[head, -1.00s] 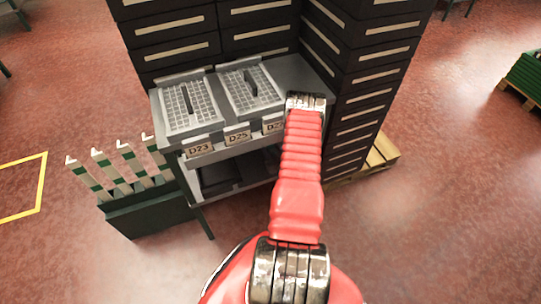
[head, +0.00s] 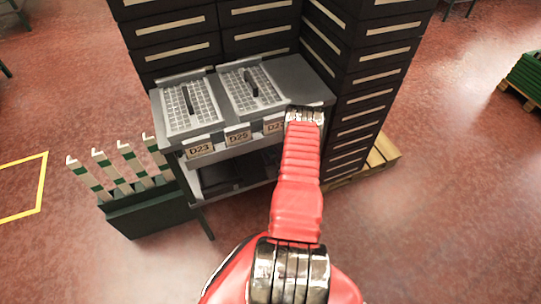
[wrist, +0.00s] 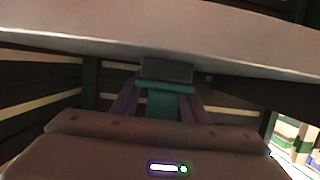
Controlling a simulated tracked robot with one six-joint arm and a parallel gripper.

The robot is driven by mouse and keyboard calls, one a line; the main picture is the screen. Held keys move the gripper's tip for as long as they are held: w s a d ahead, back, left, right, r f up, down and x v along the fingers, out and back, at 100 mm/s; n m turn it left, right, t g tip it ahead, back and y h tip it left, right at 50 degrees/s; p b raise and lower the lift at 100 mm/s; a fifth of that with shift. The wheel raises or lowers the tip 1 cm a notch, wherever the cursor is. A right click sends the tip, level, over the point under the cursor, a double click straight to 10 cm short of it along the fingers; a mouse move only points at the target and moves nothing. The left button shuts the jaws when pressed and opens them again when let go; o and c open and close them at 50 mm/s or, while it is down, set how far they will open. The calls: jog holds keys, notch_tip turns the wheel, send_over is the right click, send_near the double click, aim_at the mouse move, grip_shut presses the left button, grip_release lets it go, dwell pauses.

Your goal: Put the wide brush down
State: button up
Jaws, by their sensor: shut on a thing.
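In the wrist view my gripper (wrist: 162,92) has its two purplish fingers closed on a teal piece (wrist: 163,108) with a dark block at its far end. This is the part I see of the wide brush; its full shape and bristles do not show clearly. In the head view my red arm reaches to the right front of the grey cart (head: 300,78), and its end hides the gripper and the brush. A pale grey slab (wrist: 80,42) crosses the top of the wrist view, just beyond the fingers; I cannot tell whether the brush touches it.
Two slotted grid trays, left (head: 190,105) and right (head: 252,88), lie on the cart top above labels such as D23 (head: 199,149). Dark drawer cabinets (head: 355,90) stand behind and right. A green rack with white posts (head: 150,210) stands left. The cart's right top looks bare.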

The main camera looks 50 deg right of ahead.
jog(key=o, duration=1.2)
jog(key=shift+f, duration=0.1)
jog(key=v, duration=1.2)
jog(key=shift+s, duration=0.1)
